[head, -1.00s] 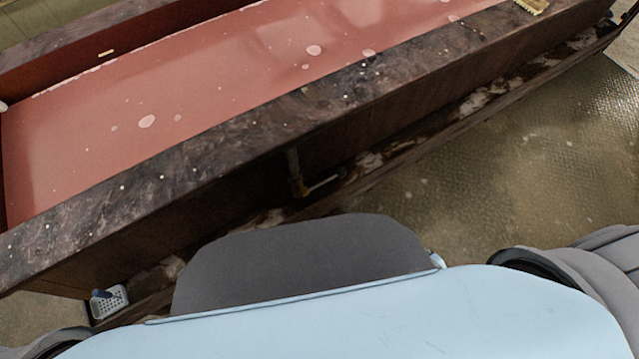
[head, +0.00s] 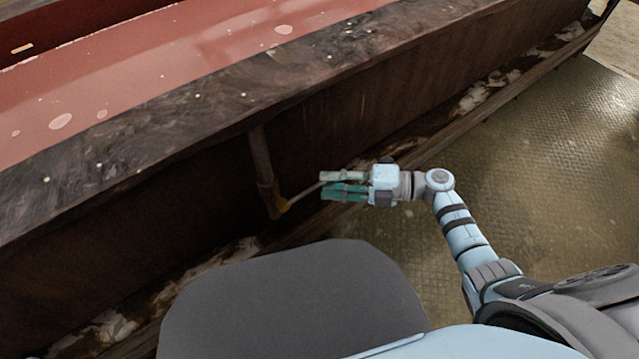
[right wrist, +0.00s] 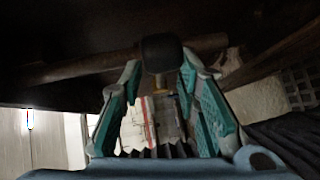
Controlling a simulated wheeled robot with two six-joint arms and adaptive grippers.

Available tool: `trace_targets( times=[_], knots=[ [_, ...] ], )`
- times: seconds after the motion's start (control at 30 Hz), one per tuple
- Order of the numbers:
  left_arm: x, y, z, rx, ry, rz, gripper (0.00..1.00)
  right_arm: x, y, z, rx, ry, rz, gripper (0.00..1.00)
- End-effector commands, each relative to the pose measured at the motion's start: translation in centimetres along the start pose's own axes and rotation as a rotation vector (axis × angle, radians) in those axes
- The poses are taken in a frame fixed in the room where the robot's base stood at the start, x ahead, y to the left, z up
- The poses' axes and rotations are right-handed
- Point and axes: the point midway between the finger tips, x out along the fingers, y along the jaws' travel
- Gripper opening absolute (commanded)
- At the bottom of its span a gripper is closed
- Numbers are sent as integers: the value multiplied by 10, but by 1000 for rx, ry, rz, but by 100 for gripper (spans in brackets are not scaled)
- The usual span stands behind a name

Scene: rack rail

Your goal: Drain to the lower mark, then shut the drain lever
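A long dark vat (head: 220,80) holds reddish liquid (head: 130,75) with pale foam patches. A short pale strip (head: 22,48) shows on its far inner wall; I cannot tell which mark it is. A drain pipe (head: 261,160) comes down the near side to a yellowish valve (head: 282,205), and a thin lever (head: 303,194) slants from it up to the right. My right gripper (head: 332,184) is open, its fingers pointing left at the lever's end. In the right wrist view, a dark rounded end (right wrist: 160,52) shows between the spread fingertips, with no clear grip. My left gripper is out of view.
A wooden ledge (head: 430,145) with pale flaky debris runs along the vat's foot. Textured metal floor (head: 530,150) lies open to the right. The vat's thick rim (head: 330,55) overhangs the pipe and lever.

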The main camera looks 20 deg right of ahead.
Motion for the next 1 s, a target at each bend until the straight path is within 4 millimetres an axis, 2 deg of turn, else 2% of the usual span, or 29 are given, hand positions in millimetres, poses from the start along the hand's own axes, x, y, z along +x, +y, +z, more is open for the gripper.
trace_targets(
  times=[0.1,0.2,0.43,0.47,0.63,1.0],
  knots=[
    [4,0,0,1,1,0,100,23,-1,0,0,1,2,30],
    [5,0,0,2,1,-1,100,32,-1,0,1,0,0,30],
    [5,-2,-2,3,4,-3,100,34,-1,0,2,0,0,30],
    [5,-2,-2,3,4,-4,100,34,-1,0,2,0,0,28],
    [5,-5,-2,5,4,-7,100,34,-1,0,2,0,0,1],
    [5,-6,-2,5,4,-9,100,32,-2,1,1,-5,-3,0]
  ],
)
